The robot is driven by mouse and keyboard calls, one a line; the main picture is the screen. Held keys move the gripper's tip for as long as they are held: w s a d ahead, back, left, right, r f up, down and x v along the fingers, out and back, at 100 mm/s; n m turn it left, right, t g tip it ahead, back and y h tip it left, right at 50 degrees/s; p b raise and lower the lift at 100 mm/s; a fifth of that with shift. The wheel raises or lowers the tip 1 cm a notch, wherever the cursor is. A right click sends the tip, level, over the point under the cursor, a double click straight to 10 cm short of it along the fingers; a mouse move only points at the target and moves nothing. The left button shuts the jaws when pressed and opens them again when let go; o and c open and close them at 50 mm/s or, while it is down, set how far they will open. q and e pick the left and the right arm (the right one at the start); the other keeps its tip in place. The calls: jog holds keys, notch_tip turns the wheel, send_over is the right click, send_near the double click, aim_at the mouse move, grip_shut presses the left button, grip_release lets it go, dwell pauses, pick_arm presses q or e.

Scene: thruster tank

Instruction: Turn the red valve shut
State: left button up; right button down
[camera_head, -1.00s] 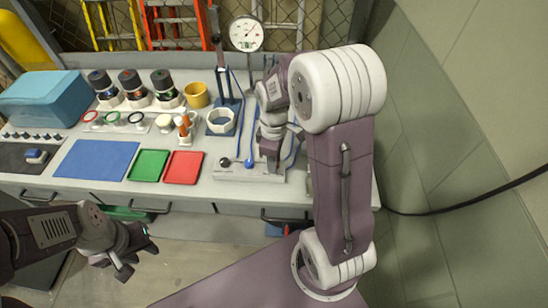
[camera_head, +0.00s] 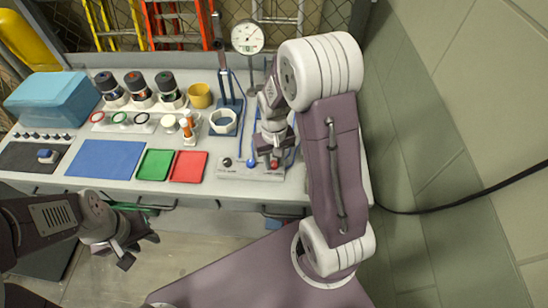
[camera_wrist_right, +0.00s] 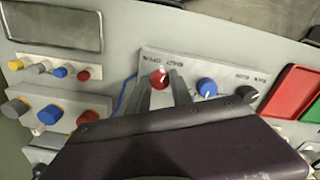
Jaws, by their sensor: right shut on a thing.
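The red valve (camera_head: 274,163) is a small round knob at the right end of a pale panel (camera_head: 236,173) at the bench's front. It also shows in the right wrist view (camera_wrist_right: 159,77), with a white mark on it. My right gripper (camera_head: 271,158) points down at it; its fingers (camera_wrist_right: 162,90) are shut on the knob, one on each side. A blue knob (camera_head: 251,163) and a black knob (camera_head: 227,162) sit beside it on the same panel. My left gripper (camera_head: 140,251) is open and empty, in front of the bench.
A dial gauge (camera_head: 247,37) stands behind the panel. Red (camera_head: 189,167) and green (camera_head: 154,165) trays and a blue mat (camera_head: 104,158) lie to the left. Several jars and a yellow cup (camera_head: 200,96) stand farther back. A wall (camera_head: 450,130) rises on the right.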

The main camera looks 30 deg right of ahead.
aim_at(274, 163)
jog(key=shift+m+p, duration=0.8)
jog(key=shift+m, duration=1.5)
jog(key=c, duration=1.1)
grip_release()
jog(key=shift+r, duration=0.1)
notch_tip(274, 163, up, 9)
jog(key=shift+f+p, duration=0.1)
jog(key=shift+p, duration=0.2)
